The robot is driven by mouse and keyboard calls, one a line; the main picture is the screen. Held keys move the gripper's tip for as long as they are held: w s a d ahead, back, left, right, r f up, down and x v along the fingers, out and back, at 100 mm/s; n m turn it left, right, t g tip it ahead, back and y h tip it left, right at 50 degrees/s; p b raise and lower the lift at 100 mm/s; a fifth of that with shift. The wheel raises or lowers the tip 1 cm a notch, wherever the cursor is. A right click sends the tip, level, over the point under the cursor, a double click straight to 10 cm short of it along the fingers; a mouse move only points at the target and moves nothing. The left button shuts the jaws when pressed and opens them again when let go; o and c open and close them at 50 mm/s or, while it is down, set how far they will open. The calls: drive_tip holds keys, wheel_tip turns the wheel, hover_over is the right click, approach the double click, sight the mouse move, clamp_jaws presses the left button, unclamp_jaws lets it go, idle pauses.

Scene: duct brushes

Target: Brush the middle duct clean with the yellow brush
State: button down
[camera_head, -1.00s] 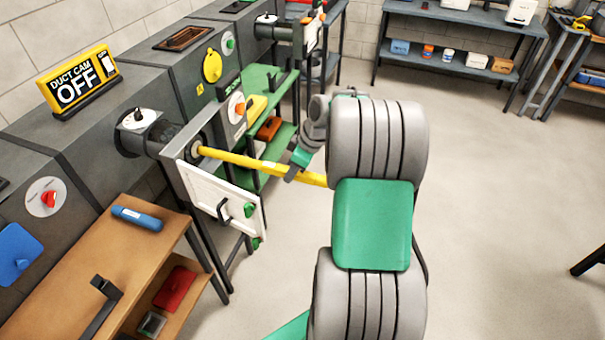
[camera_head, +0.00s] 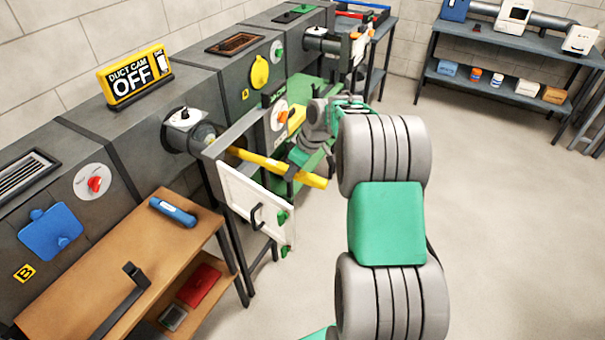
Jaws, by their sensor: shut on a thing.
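The yellow brush's handle (camera_head: 262,160) slants from the grey frame beside the open white door (camera_head: 254,207) out to its free end on the right. Its inner end passes into the opening at that frame; the brush head is hidden. My gripper (camera_head: 291,173) is shut on the handle, toward its free end. The fingers are small and partly hidden by the handle and my arm. The inside of the duct cannot be seen.
A wooden bench (camera_head: 128,247) holds a blue cylinder (camera_head: 173,211) and a black bracket. A red item (camera_head: 198,285) lies on its lower shelf. A green shelf stand is behind my gripper. A blue flap (camera_head: 50,232) and a yellow flap (camera_head: 260,71) flank the duct. Floor at right is clear.

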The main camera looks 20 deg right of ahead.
drive_tip(key=shift+w+a, duration=0.1)
drive_tip(key=shift+w, duration=0.05)
drive_tip(key=s+d+b, duration=0.2)
drive_tip(key=s+d, duration=0.8)
drive_tip(key=s, duration=0.3)
drive_tip(key=shift+s+d, duration=0.15)
drive_tip(key=shift+s, duration=0.05)
idle(0.3)
drive_tip(key=w+a, duration=0.3)
drive_tip(key=w, duration=0.1)
drive_tip(key=w+a, duration=0.4)
drive_tip(key=w, duration=0.1)
drive_tip(key=w+a, duration=0.3)
drive_tip(key=w, duration=0.1)
drive_tip(key=shift+w+a+p, duration=0.15)
drive_tip(key=shift+w+p, duration=0.1)
drive_tip(key=shift+p, duration=0.05)
idle(0.4)
